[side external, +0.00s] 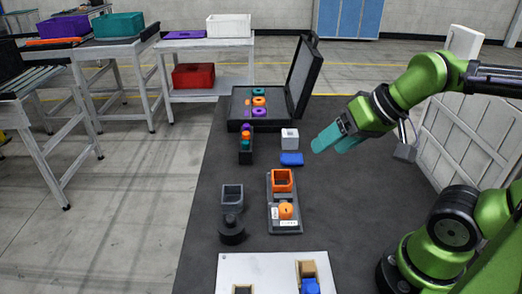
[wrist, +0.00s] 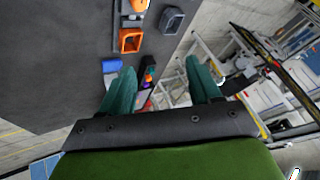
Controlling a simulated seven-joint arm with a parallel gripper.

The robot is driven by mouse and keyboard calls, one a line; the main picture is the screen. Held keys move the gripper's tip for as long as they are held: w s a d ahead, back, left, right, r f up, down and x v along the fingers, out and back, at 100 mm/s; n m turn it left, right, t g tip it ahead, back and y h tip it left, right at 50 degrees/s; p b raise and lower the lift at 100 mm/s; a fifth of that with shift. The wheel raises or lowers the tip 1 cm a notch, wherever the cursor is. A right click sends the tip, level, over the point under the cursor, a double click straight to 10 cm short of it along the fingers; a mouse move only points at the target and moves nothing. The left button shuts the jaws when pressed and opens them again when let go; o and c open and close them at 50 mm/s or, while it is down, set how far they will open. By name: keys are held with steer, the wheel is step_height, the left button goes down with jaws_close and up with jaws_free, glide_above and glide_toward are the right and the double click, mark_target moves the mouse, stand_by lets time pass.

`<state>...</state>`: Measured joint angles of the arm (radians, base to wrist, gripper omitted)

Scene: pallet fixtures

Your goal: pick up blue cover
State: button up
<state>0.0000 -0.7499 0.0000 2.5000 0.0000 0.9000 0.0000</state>
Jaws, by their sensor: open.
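A flat blue cover (side external: 291,159) lies on the dark table, just in front of a white cube (side external: 289,139). In the wrist view the blue cover (wrist: 111,65) shows beside the tip of the left finger, which hides part of that area. My gripper (side external: 327,150) has teal fingers and is above the table, to the right of the cover in the side view and apart from it. In the wrist view my gripper (wrist: 161,68) has its fingers wide apart with nothing held between them.
A grey fixture (side external: 284,222) holds an orange frame (side external: 281,181) and an orange part (side external: 286,211). A grey block (side external: 232,196) and black round part (side external: 232,230) stand left. An open black case (side external: 269,124) is behind. Another blue piece (side external: 309,286) is on the white front board (side external: 270,265).

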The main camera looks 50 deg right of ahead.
steer(key=o, duration=0.7)
steer(key=shift+f, duration=0.1)
steer(key=m+g+h, duration=0.2)
steer(key=m+g, duration=0.3)
steer(key=g, duration=0.2)
glide_above(292, 157)
step_height(292, 157, down, 8)
steer(key=r, duration=0.1)
steer(key=f, duration=1.1)
steer(key=shift+s+a+f, duration=0.1)
steer(key=shift+s+a, duration=0.1)
steer(key=shift+a, duration=0.1)
steer(key=shift+w+d+f, duration=0.15)
steer(key=shift+f, duration=1.3)
steer(key=shift+w+d+f, duration=0.1)
steer(key=shift+f, duration=1.35)
